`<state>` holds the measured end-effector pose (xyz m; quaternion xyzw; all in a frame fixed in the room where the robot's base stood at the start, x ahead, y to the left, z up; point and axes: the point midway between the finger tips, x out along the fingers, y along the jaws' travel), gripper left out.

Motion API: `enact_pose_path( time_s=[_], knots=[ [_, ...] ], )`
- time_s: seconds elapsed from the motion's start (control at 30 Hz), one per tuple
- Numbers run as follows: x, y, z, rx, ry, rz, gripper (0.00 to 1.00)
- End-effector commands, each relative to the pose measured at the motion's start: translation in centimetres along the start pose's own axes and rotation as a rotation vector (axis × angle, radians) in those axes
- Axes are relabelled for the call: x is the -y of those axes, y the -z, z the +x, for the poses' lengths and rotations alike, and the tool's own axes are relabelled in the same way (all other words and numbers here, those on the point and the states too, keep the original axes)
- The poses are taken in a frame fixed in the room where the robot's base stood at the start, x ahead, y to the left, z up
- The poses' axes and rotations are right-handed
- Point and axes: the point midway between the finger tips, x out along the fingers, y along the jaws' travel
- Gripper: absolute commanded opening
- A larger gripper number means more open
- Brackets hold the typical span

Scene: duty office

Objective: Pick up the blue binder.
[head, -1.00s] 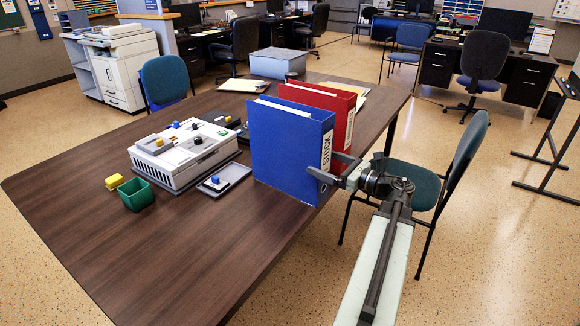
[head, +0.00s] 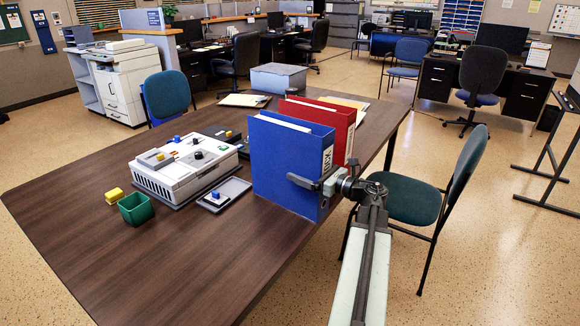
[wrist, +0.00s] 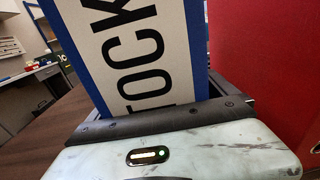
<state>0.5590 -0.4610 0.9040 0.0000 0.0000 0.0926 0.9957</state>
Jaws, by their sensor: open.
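The blue binder (head: 278,155) stands upright on the brown table (head: 190,265), its labelled spine facing my arm. My gripper (head: 312,178) is open at the spine. One finger lies across the binder's near face; the other is hidden behind the binder, on the side of the red binder. In the wrist view the blue binder (wrist: 195,50) is straight ahead, its white label with black letters filling the middle. I cannot tell whether the fingers touch the covers.
A red binder (head: 342,118) stands close behind the blue one. A teal chair (head: 400,200) stands at right. The table's front left is clear.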

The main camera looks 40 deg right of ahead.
Motion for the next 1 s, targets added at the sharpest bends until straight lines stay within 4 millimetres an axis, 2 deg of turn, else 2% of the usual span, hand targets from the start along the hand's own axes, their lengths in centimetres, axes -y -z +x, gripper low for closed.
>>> enact_pose_path(
  time_s=[0.07, 0.17, 0.4, 0.43, 0.73, 1.0],
  knots=[
    [0.0, 0.0, -0.1, 0.0, 0.0, 0.0, 0.96],
    [0.0, 0.0, -0.1, 0.0, 0.0, 0.0, 0.71],
    [0.0, 0.0, -0.1, 0.0, 0.0, 0.0, 0.04],
    [0.0, 0.0, -0.1, 0.0, 0.0, 0.0, 0.0],
    [0.0, -0.4, -0.1, 0.004, 0.001, 0.001, 0.0],
    [0.0, -2.3, -0.1, 0.004, 0.001, 0.001, 0.0]
  ],
)
